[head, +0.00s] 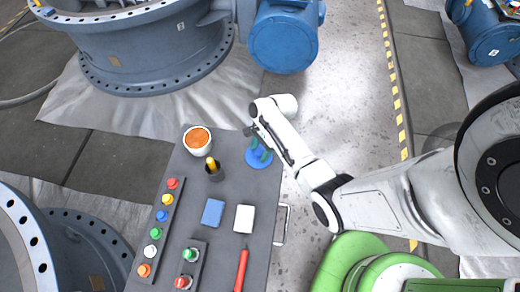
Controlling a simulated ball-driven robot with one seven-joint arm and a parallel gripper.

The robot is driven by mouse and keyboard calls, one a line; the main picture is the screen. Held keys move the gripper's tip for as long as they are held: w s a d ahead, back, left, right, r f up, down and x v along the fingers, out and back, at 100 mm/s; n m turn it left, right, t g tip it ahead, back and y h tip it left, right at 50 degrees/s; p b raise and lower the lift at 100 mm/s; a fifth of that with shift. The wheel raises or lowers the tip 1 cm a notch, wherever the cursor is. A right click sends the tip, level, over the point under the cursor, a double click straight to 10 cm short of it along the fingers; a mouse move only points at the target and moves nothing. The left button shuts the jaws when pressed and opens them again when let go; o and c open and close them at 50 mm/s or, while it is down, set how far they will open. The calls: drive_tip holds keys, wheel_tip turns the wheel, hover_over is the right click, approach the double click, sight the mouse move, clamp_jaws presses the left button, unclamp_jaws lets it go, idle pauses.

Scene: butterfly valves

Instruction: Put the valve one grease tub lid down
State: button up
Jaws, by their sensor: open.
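The white grease tub (197,140) stands open at the far end of the grey table, with orange grease showing inside. A round blue lid (257,164) is at the table's far right corner, apart from the tub and to its right. My gripper (260,152) is directly over the lid, with its dark green fingers pointing down at it. The fingers are open. They hide part of the lid, and I cannot tell whether they touch it.
A dark cup with a yellow-tipped tool (213,168) stands close below the tub. Blue (212,212) and white (244,219) pads, a red marker (241,270) and a strip of coloured buttons (162,228) lie nearer. A large blue valve (150,50) stands behind.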

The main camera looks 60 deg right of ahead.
drive_tip(key=shift+r, duration=0.1)
drive_tip(key=v, duration=1.1)
drive_tip(key=s+a+r+n+h, duration=0.2)
drive_tip(key=s+a+n, duration=0.4)
drive_tip(key=n, duration=0.5)
drive_tip(key=s+a+r+n+h, duration=0.2)
drive_tip(key=s+a+r+n, duration=0.2)
drive_tip(key=a+n, duration=0.5)
drive_tip(key=shift+s+a+r+n+g+p, duration=0.4)
drive_tip(key=shift+s+n, duration=0.5)
drive_tip(key=shift+n, duration=0.3)
